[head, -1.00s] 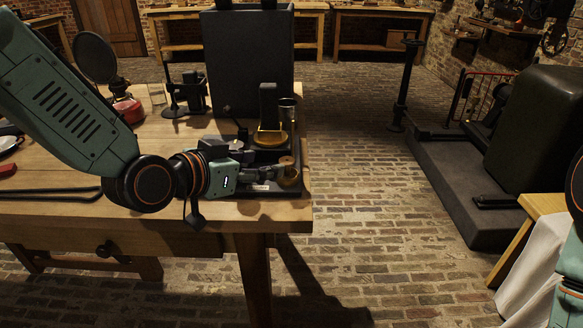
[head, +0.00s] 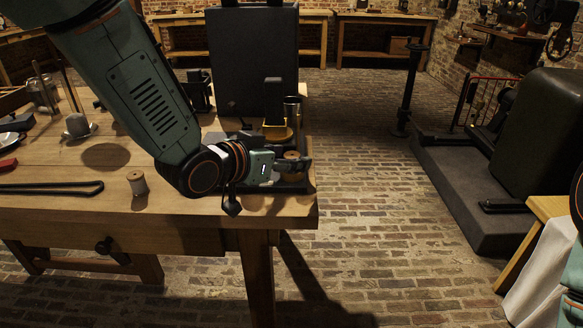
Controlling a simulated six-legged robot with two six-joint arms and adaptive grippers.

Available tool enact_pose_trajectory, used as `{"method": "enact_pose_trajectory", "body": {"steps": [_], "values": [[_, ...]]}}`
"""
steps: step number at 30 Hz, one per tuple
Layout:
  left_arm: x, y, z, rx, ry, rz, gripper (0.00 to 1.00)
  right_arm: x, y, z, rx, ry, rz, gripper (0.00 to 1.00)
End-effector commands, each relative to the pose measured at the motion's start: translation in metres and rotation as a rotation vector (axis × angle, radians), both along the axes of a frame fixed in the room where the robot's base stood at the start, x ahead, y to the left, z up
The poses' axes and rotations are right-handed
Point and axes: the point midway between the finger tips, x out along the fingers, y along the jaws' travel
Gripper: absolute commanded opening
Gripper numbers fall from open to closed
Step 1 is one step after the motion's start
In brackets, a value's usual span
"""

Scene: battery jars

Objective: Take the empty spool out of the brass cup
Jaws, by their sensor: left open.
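My left gripper (head: 293,163) is open at the right end of the workbench, its dark fingers reaching to the right. A brownish, round-topped piece (head: 292,156) shows at its fingers; it looks like a spool top, and the fingers are around or just beside it. I cannot tell if they touch it. The brass cup is not clear here, as the fingers and wrist cover that spot. Another wooden spool (head: 137,183) stands upright on the bench to the left of my forearm. My right gripper is not in view; only a bit of its arm shows at the right edge.
A yellow brass part (head: 277,132) with a glass tube (head: 291,108) stands just behind the gripper. A tall dark panel (head: 252,65) rises behind. A black bent rod (head: 50,187) lies on the workbench (head: 80,207).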

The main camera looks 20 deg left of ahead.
Motion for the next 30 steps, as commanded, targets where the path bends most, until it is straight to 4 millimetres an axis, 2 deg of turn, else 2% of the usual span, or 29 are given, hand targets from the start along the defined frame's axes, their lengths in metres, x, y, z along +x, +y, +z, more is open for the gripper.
{"method": "enact_pose_trajectory", "body": {"steps": [5,21,30], "values": [[-0.0002,0.0001,0.0004,0.000,0.000,0.000,0.56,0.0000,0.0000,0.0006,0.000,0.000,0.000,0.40],[-0.0006,0.0005,0.0004,0.000,0.000,0.000,0.10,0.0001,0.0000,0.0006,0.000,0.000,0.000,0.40],[-0.0004,0.0005,0.0057,0.000,0.000,0.001,0.09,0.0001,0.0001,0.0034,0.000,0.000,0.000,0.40]]}}
